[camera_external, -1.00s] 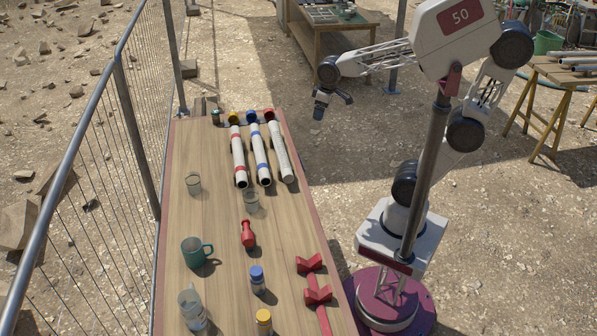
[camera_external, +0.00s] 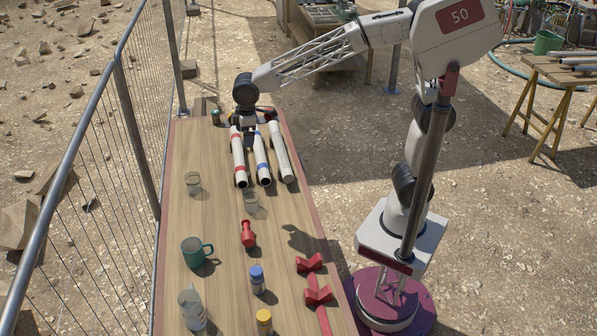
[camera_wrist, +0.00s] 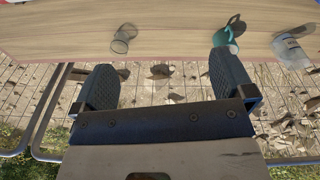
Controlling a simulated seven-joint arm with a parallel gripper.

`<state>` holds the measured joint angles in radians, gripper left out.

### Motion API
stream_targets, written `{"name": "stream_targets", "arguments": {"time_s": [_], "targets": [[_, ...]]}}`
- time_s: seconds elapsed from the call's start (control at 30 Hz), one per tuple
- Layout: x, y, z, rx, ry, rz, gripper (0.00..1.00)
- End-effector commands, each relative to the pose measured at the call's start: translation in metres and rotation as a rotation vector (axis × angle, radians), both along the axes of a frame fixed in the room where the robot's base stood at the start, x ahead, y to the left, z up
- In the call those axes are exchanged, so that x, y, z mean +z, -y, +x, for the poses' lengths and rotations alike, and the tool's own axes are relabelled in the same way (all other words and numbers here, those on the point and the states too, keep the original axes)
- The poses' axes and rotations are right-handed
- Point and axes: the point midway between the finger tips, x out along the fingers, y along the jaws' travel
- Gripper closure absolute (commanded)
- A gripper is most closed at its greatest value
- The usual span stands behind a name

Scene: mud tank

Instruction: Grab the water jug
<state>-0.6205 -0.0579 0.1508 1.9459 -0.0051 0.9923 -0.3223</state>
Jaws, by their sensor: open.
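A clear jug (camera_external: 192,308), which looks like the water jug, stands at the near left of the wooden table. My gripper (camera_external: 247,130) hangs over the far end of the table, by the striped tubes, far from the jug. In the wrist view my gripper (camera_wrist: 163,65) has its two fingers wide apart with nothing between them.
A green mug (camera_external: 194,252), a clear glass (camera_external: 193,183) and another glass (camera_external: 251,201) stand on the table. White tubes (camera_external: 262,160) lie at the far end. A red bottle (camera_external: 248,236), blue-capped bottle (camera_external: 257,281) and red stand (camera_external: 318,296) are nearer. A fence (camera_external: 120,90) borders the left.

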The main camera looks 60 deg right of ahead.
Motion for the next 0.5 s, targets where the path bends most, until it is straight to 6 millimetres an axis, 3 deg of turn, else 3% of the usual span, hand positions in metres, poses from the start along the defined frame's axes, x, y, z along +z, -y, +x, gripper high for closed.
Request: {"name": "stream_targets", "arguments": {"time_s": [0.03,0.23,0.5], "targets": [[-0.004,-0.021,0.001,0.034,-0.004,-0.004,0.0],[-0.019,-0.099,0.003,0.164,-0.014,-0.018,0.0],[-0.047,-0.207,-0.013,0.341,-0.028,-0.037,0.0]]}}
